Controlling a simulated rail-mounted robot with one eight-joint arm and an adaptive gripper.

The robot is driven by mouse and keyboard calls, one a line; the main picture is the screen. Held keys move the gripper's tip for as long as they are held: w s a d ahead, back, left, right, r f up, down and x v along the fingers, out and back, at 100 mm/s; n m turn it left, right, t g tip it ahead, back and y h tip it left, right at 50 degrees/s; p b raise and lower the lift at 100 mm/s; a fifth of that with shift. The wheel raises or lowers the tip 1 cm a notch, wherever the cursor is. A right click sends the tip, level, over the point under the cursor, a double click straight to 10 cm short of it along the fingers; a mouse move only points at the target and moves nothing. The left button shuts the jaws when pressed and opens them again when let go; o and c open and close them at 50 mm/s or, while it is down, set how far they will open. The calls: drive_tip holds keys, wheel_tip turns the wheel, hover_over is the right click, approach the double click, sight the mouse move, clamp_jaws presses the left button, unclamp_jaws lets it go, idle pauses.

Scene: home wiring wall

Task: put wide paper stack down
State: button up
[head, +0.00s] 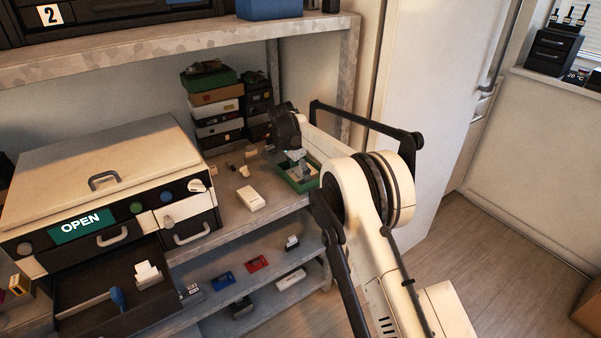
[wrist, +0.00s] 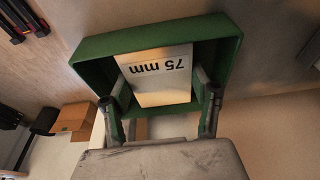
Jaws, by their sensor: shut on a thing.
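The wide paper stack (wrist: 158,85) is a pale block marked "75 mm", and it shows upside down in the wrist view. My gripper (wrist: 163,96) is shut on it, with one finger on each side. A green tray (wrist: 150,36) frames the stack in that view. In the head view my gripper (head: 294,156) points down over the green tray (head: 302,187) on the shelf board, beside the shelf's right post. The stack is small and partly hidden there. I cannot tell whether it touches the tray floor.
Several stacked boxes (head: 213,105) stand behind the tray. A white block (head: 250,198) and small parts lie to its left. A cabinet (head: 105,195) with an "OPEN" label and an open drawer (head: 115,290) stands at left. A lower shelf (head: 240,280) holds small items.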

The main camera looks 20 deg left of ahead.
sight(293, 175)
drive_tip(key=shift+f, duration=0.1)
drive_tip(key=o, duration=1.2)
drive_tip(key=p+v, duration=0.1)
drive_tip(key=v, duration=1.1)
drive_tip(key=shift+p, duration=0.3)
